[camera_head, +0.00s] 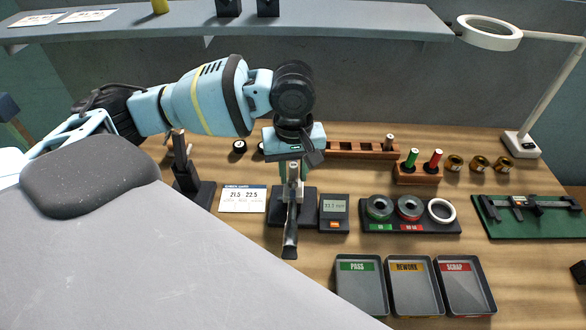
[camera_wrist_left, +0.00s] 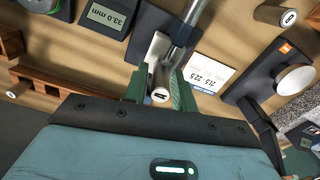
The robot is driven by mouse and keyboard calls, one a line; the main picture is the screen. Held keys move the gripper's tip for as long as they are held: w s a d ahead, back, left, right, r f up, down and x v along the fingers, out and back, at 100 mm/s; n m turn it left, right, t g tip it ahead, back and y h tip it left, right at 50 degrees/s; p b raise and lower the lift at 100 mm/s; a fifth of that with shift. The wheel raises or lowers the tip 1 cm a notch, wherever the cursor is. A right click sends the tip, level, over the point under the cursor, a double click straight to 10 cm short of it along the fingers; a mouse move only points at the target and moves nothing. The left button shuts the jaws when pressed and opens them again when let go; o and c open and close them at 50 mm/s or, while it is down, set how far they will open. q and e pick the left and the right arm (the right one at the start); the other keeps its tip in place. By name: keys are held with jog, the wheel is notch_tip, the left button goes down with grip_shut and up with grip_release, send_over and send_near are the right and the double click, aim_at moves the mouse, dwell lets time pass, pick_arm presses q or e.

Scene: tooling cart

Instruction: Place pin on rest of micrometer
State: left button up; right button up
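My left gripper (camera_head: 292,172) points down over the micrometer (camera_head: 290,222), which has a metal barrel toward the front and a dark base. In the left wrist view the green fingers (camera_wrist_left: 160,92) stand close on both sides of a pale upright pin (camera_wrist_left: 160,95), apparently gripping it; its end bears a dark mark. The pin also shows in the head view (camera_head: 293,172). Pale and metal parts of the micrometer (camera_wrist_left: 176,52) lie just beyond the pin. Whether the pin touches the rest is hidden. My right gripper is not in view.
A display (camera_head: 334,208) stands right of the micrometer, a number card (camera_head: 243,199) and dark stand (camera_head: 190,185) left. A wooden rack (camera_head: 350,150) is behind. Ring gauges (camera_head: 409,207), trays (camera_head: 413,286) and a caliper mat (camera_head: 535,222) lie rightward. A shelf (camera_head: 340,22) hangs above.

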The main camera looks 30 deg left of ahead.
aim_at(294, 164)
pick_arm(q)
jog(key=shift+o, duration=1)
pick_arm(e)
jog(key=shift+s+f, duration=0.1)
